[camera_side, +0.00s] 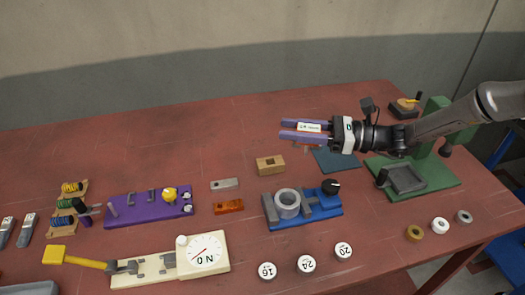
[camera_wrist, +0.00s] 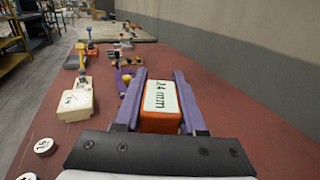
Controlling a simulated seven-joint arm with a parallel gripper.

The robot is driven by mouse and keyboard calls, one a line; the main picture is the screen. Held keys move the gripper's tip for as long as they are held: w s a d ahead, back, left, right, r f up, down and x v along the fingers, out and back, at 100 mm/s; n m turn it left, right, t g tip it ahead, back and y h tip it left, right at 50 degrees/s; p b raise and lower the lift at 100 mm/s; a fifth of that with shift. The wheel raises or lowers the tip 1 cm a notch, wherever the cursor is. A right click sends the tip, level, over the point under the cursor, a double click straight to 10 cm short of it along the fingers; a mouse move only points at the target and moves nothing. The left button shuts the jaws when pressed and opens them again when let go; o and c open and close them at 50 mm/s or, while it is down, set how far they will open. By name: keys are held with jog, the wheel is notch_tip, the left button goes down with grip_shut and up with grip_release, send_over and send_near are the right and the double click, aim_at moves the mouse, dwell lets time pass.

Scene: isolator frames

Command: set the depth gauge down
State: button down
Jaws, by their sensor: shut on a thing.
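My gripper (camera_side: 284,131) has two purple fingers pointing left above the back middle of the red table. It is shut on an orange block with a white label, which I take to be the depth gauge (camera_side: 309,127). In the wrist view the depth gauge (camera_wrist: 161,104) lies between the fingers, and its label reads "24 mm". Its lower part is mostly hidden in both views. In the side view it appears held above the table. A dark blue-grey mat (camera_side: 338,160) lies below and right of the fingers, partly hidden by my gripper.
A wooden block (camera_side: 270,164), a blue fixture with a grey ring (camera_side: 318,210) and a purple fixture (camera_side: 126,214) stand in front. A cream dial gauge (camera_side: 207,252) is front left. A green stand (camera_side: 437,183) is right. The table's back left is clear.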

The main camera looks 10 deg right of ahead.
jog(key=w+a+f, duration=0.1)
jog(key=w+f, duration=0.1)
jog(key=w+a+f, duration=0.2)
jog(key=w, duration=0.1)
jog(key=w+a+f, duration=0.2)
jog(key=w+f, duration=0.1)
jog(key=shift+w, duration=0.1)
jog(key=shift+w+a+f, duration=0.2)
jog(key=shift+w+f, duration=0.1)
jog(key=shift+f, duration=0.15)
jog(key=shift+w+a+f, duration=0.15)
jog(key=shift+w+f, duration=0.1)
jog(key=shift+f, duration=1.55)
jog(key=shift+f, duration=0.4)
jog(key=shift+c, duration=2.4)
grip_release()
